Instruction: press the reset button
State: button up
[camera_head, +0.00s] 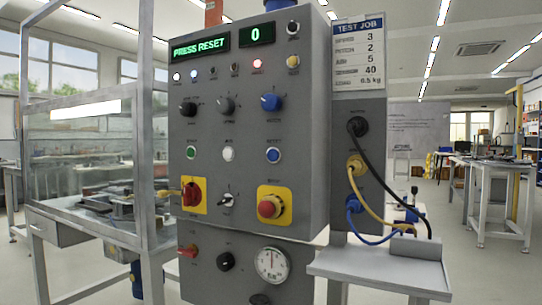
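A grey control panel (245,127) fills the middle of the head view. Its left green display (202,46) reads "PRESS RESET" and its right display (257,34) reads "0". A row of round buttons runs across its middle: green (190,152), white (228,154) and blue (273,155). Their labels are too small to read, so which one is the reset button is not certain; blue is a candidate. A red mushroom button (268,207) on a yellow plate sits below the blue button. My gripper is not in view.
Above the buttons are black, grey and blue knobs (270,102). A red rotary switch (192,194) and a gauge (272,265) sit lower. Cables (376,205) hang at the right above a grey shelf (385,268). A framed clear guard (80,150) stands at left.

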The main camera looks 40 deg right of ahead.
aim_at(273, 155)
jog(key=u, duration=1.65)
jog(key=k, duration=1.95)
jog(key=z, duration=2.05)
